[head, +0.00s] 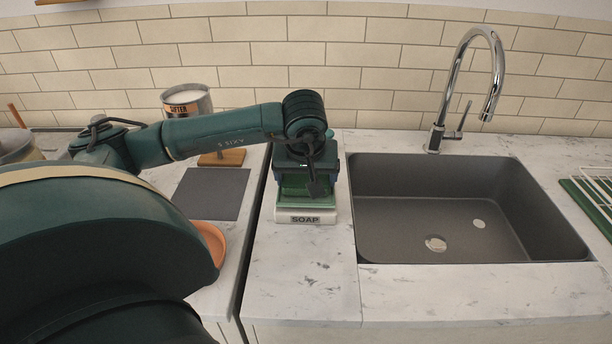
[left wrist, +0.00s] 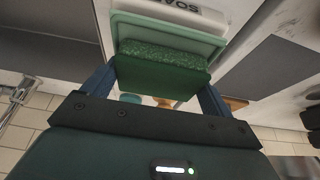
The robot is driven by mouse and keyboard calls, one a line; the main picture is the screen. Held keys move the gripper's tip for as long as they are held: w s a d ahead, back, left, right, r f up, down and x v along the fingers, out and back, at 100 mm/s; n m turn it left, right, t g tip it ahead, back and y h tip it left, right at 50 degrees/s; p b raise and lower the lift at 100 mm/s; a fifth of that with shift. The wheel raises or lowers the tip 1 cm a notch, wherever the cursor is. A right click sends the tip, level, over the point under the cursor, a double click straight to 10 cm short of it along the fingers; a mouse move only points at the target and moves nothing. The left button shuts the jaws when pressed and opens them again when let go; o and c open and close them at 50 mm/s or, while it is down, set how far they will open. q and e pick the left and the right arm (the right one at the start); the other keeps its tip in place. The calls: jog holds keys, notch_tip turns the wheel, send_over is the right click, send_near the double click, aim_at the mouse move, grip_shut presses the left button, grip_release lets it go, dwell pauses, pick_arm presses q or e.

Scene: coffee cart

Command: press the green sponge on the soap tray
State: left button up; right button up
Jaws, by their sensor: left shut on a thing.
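The soap tray (head: 306,216) is a white block labelled SOAP with a pale green top, on the counter left of the sink. It also shows upside down at the top of the left wrist view (left wrist: 190,18). The green sponge (left wrist: 160,70) lies between the fingers of my left gripper (left wrist: 160,88), which is shut on it. In the head view, my left gripper (head: 307,185) points down over the tray and mostly hides the sponge. The sponge is at the tray's green surface; I cannot tell how firmly it touches. My right gripper is not in view.
A grey sink (head: 440,205) with a chrome faucet (head: 470,85) is to the right. A dark mat (head: 212,193), an orange plate (head: 211,241) and a SIFTER can (head: 187,103) are on the left. The counter before the tray is clear.

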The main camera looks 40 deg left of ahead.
aim_at(306, 177)
pick_arm(q)
jog(key=shift+f+b, duration=0.45)
jog(key=shift+f, duration=0.05)
jog(key=shift+s+f+b, duration=0.1)
jog(key=shift+f+b, duration=0.25)
jog(key=shift+b, duration=0.05)
dwell(1.7)
jog(key=shift+r+p, duration=1.05)
jog(key=shift+r, duration=0.5)
jog(key=shift+r+p, duration=1.35)
jog(key=shift+r, duration=0.75)
